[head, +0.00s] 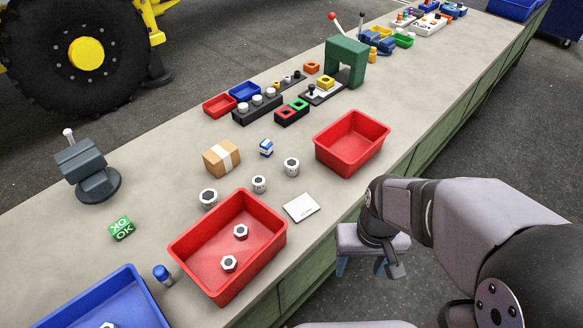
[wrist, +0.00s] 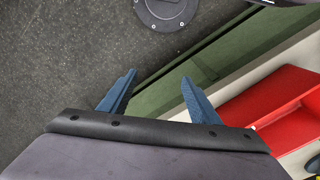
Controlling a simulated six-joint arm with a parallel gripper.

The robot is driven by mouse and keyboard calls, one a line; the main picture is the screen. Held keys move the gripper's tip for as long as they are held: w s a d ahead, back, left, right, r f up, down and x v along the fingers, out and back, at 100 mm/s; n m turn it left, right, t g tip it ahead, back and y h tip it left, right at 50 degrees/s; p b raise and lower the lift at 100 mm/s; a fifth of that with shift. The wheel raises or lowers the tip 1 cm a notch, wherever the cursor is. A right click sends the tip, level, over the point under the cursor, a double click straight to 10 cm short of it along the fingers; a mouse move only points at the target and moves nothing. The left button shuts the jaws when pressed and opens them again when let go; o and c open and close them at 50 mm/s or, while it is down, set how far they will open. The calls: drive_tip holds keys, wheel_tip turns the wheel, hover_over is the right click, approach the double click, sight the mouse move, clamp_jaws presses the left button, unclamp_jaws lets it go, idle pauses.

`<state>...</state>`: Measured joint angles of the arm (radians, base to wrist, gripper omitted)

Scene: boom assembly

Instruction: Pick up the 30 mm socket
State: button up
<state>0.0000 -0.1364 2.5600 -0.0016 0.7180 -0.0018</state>
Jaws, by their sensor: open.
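Three silver sockets with dark openings stand upright on the bench: a left one (head: 208,198), a middle one (head: 259,184) and a right one (head: 291,167). The left one looks largest and the middle one smallest. Their size marks are too small to read, so I cannot tell which is the 30 mm one. My gripper (head: 364,264) is open and empty, off the bench's front edge, to the right of and apart from the sockets. In the wrist view its two blue fingers (wrist: 160,80) are spread over the floor and the green bench side. No socket shows there.
A red bin with two nuts (head: 180,248) stands left of a white card (head: 301,207). An empty red bin (head: 350,146) stands right of the sockets. A cardboard box (head: 221,158) and a small blue-white box (head: 266,148) stand behind them. A vise (head: 88,170) is at left.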

sight(294, 168)
drive_tip(key=shift+w, duration=0.1)
